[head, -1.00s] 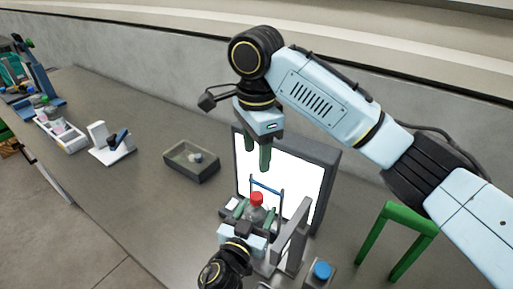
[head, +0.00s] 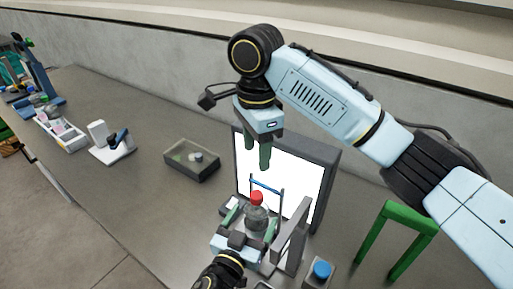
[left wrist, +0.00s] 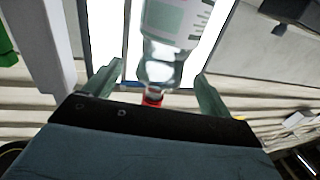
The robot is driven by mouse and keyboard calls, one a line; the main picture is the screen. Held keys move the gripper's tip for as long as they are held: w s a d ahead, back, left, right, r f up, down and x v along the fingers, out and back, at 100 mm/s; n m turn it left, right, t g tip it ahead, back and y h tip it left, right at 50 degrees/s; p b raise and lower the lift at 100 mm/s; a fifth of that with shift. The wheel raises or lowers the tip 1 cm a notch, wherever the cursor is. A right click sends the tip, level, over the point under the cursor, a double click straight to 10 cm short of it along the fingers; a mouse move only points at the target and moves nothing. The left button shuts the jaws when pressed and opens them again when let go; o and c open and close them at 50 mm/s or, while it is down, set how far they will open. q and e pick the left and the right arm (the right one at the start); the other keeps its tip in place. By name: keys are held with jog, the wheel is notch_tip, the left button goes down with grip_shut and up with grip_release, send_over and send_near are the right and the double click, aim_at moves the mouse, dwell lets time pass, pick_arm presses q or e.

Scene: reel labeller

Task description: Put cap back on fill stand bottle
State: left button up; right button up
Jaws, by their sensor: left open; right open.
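A clear bottle (head: 257,220) stands upright in front of a bright panel, with a red cap (head: 256,198) at its neck. In the left wrist view the bottle (left wrist: 160,68) appears upside down, with the red cap (left wrist: 152,98) at its neck; whether the cap is fully seated I cannot tell. My left gripper (head: 250,219) is open, its green fingers apart on either side of the bottle; its fingertips also show in the left wrist view (left wrist: 153,88).
The lit panel (head: 312,190) in a dark frame stands right behind the bottle. A grey upright (head: 292,235) and a blue-topped item (head: 321,270) are at its right. A green frame (head: 405,216) stands further right. A grey tray (head: 185,168) lies left; bench between is clear.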

pick_arm(q)
jog(key=v, duration=1)
jog(key=shift+b, duration=0.4)
